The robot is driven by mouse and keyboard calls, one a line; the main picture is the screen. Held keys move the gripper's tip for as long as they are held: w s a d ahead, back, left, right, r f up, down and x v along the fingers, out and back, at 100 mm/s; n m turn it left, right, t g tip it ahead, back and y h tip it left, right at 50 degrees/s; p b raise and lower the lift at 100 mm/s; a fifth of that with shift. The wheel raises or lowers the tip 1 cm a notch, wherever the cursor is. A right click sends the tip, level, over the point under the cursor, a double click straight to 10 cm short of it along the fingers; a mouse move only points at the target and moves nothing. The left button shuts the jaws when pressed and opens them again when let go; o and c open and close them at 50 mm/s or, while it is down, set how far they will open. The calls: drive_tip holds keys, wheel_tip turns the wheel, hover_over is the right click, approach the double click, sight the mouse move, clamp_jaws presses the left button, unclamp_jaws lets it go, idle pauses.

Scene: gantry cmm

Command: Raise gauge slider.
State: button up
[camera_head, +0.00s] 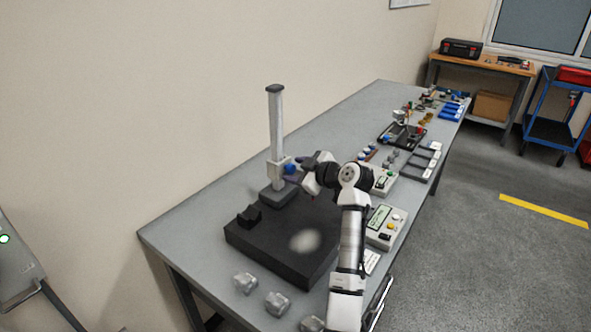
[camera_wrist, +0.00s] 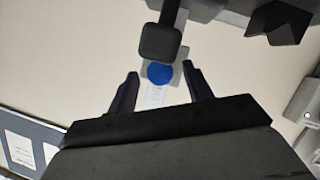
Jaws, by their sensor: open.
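The gauge stand has a pale upright column (camera_head: 276,125) on a dark foot (camera_head: 284,192). Its light gauge slider (camera_head: 278,172) sits low on the column, with a blue knob (camera_head: 290,168) on its right side. My gripper (camera_head: 296,178) is beside the slider, close to the knob; its fingers are small and partly hidden there. In the wrist view, my gripper (camera_wrist: 160,70) is open, its two dark fingers on either side of the blue knob (camera_wrist: 159,74). A dark rounded block (camera_wrist: 160,42) partly covers the slider behind it. Contact with the knob cannot be told.
A black plate (camera_head: 265,240) lies in front of the stand, with a small black block (camera_head: 249,215) on it. Grey metal pieces (camera_head: 277,303) lie along the near table edge. Boxes with buttons (camera_head: 384,226) stand to the right. The wall is close behind the stand.

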drive_tip(key=shift+w+a+f, duration=0.1)
drive_tip(key=shift+w+a, duration=0.05)
drive_tip(key=shift+a, duration=0.05)
clamp_jaws()
wheel_tip(320, 180, up, 12)
idle(0.5)
drive_tip(key=shift+d, duration=0.1)
unclamp_jaws()
drive_tip(key=shift+b, duration=0.3)
